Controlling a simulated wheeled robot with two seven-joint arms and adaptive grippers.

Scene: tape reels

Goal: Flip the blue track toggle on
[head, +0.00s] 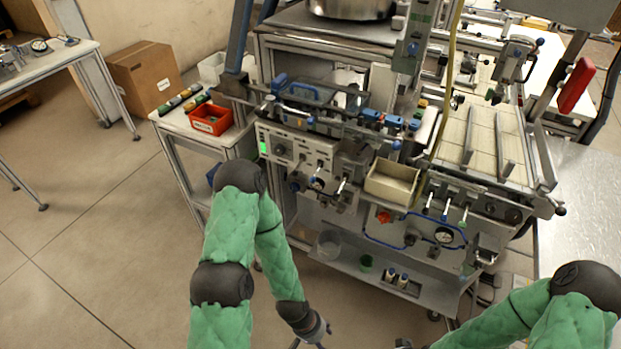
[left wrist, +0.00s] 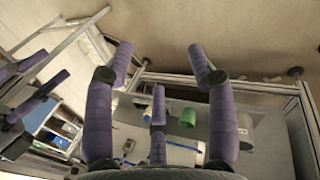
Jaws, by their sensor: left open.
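A row of small lever toggles (head: 446,208) stands on the machine's front panel, right of the cream bin. Their coloured parts are tiny, and I cannot tell for certain which is the blue track toggle or how it is set. My left gripper (head: 321,338) is at the bottom edge of the head view, low in front of the machine and well apart from the toggles. In the left wrist view its purple fingers (left wrist: 160,70) are spread open and empty. My right gripper (head: 404,344) barely shows at the bottom edge, its fingers cut off.
The cream bin (head: 392,182) juts from the machine front. A red tray (head: 211,119) sits on the side table. Floor at the left is open.

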